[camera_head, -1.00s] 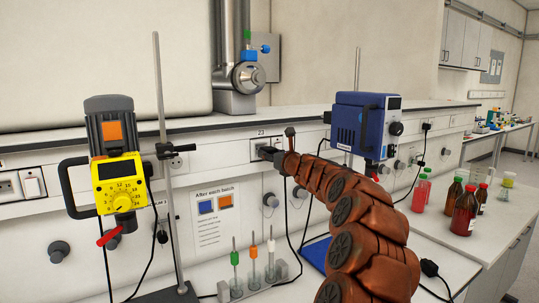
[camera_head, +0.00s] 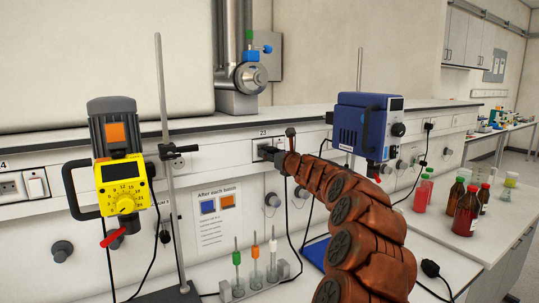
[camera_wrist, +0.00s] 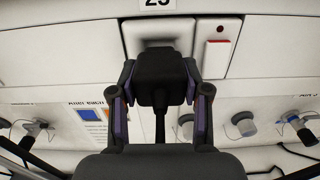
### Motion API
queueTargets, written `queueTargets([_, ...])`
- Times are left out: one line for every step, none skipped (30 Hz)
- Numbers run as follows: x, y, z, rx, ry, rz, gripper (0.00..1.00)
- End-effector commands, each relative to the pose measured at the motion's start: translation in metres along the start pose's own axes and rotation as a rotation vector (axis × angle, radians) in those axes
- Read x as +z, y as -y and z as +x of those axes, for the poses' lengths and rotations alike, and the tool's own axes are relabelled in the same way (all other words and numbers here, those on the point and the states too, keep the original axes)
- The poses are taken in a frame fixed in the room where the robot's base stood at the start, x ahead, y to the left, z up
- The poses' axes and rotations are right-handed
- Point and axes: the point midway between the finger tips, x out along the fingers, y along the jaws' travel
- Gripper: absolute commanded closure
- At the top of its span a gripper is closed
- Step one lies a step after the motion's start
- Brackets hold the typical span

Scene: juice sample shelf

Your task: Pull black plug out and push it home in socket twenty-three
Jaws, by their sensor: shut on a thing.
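The socket plate under the label 23 (camera_head: 257,146) is on the wall panel. It also shows in the wrist view (camera_wrist: 146,27), partly hidden behind the plug. My gripper (camera_head: 272,153) is at that socket. In the wrist view my gripper (camera_wrist: 160,92) has its two fingers shut on the sides of the black plug (camera_wrist: 160,70). The plug's cord (camera_wrist: 160,127) hangs down between the fingers. The plug's front faces the socket. I cannot tell whether it is fully seated, as its pins are hidden.
A yellow stirrer (camera_head: 124,186) on a stand is at left, a blue device (camera_head: 366,127) at right. A tube rack (camera_head: 254,284) stands below. Bottles (camera_head: 466,212) stand on the right bench. Another black plug (camera_head: 430,268) lies on the bench.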

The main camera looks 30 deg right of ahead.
Motion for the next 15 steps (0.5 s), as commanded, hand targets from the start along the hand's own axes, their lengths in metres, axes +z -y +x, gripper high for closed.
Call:
queueTargets([0.0016,-0.0001,-0.0001,0.000,0.001,0.001,1.00])
queueTargets([0.0016,0.0001,-0.0001,0.000,0.001,0.000,1.00])
queueTargets([0.0013,0.0003,-0.0002,0.000,0.000,0.000,1.00])
queueTargets([0.0012,0.0004,-0.0002,0.000,0.000,0.000,1.00])
queueTargets([0.0010,0.0004,-0.0002,0.000,0.000,-0.001,1.00])
queueTargets([0.0006,0.0004,0.0000,0.000,0.000,-0.001,1.00])
queueTargets([0.0006,0.0004,0.0002,0.000,0.000,-0.001,1.00])
queueTargets([0.0007,0.0003,0.0005,0.000,0.000,-0.001,1.00])
queueTargets([0.0007,0.0002,0.0011,0.000,0.000,-0.001,1.00])
queueTargets([0.0006,0.0002,0.0015,0.000,-0.001,0.000,1.00])
queueTargets([0.0006,0.0001,0.0020,0.000,-0.001,0.000,1.00])
queueTargets([0.0007,0.0000,0.0028,0.000,-0.001,0.000,1.00])
queueTargets([0.0007,0.0000,0.0033,0.000,-0.001,0.000,1.00])
queueTargets([0.0007,-0.0002,0.0039,0.001,-0.001,0.000,1.00])
queueTargets([0.0007,-0.0003,0.0047,0.001,-0.001,0.000,1.00])
